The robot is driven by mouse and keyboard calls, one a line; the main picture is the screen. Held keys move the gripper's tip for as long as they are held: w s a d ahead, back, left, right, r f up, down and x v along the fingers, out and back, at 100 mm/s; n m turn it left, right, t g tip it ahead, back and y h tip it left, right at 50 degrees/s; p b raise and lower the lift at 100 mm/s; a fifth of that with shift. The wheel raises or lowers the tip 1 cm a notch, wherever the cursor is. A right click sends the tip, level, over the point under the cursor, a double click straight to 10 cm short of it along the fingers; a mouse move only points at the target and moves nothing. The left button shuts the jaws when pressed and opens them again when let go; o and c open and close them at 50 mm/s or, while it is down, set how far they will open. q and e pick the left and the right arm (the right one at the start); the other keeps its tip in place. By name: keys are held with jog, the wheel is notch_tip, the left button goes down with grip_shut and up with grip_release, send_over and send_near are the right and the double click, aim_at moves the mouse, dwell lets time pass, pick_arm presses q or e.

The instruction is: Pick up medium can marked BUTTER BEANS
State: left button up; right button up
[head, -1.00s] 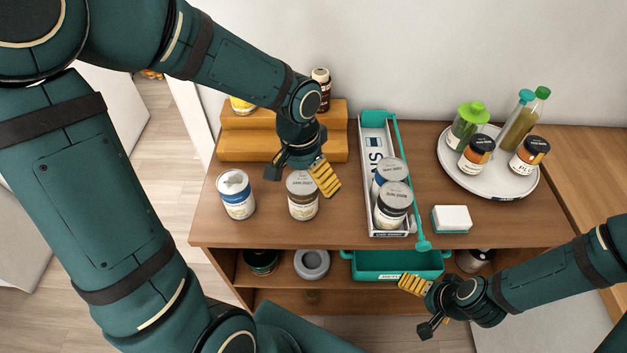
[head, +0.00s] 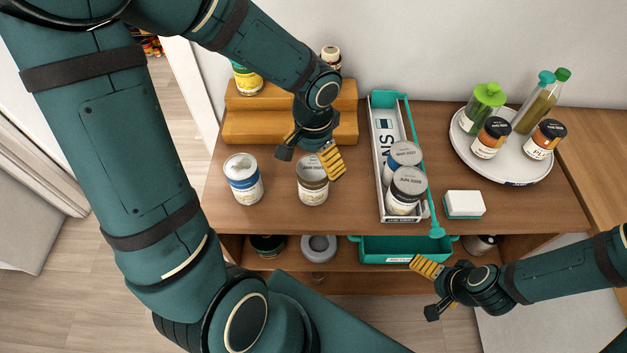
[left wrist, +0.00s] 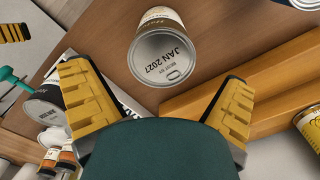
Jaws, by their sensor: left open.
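A medium can (head: 312,190) with a grey lid and a pale label stands upright on the wooden top. In the left wrist view the same can (left wrist: 163,58) shows a lid reading JAN 2027; its product name is not readable, so I cannot confirm BUTTER BEANS. My left gripper (head: 308,160) is open and empty, above and just behind this can, its fingers spread to either side. In the left wrist view the gripper (left wrist: 155,88) has the lid ahead between its yellow-padded fingers, apart from them. My right gripper (head: 429,290) looks open and empty in front of the shelf.
A blue-banded can (head: 243,182) stands to the left. A white rack (head: 385,150) with a teal bar holds two cans on the right. A wooden step (head: 255,127) lies behind. A sponge (head: 464,204) and a round tray (head: 460,150) of jars and bottles are further right.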

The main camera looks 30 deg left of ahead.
aim_at(313, 166)
pick_arm(q)
notch_tip(313, 166, down, 6)
jog(key=shift+w+a+r+b, duration=0.1)
jog(key=shift+r+b, duration=0.05)
jog(key=shift+b, duration=0.4)
jog(key=c, duration=1.2)
jog(key=shift+o, duration=0.2)
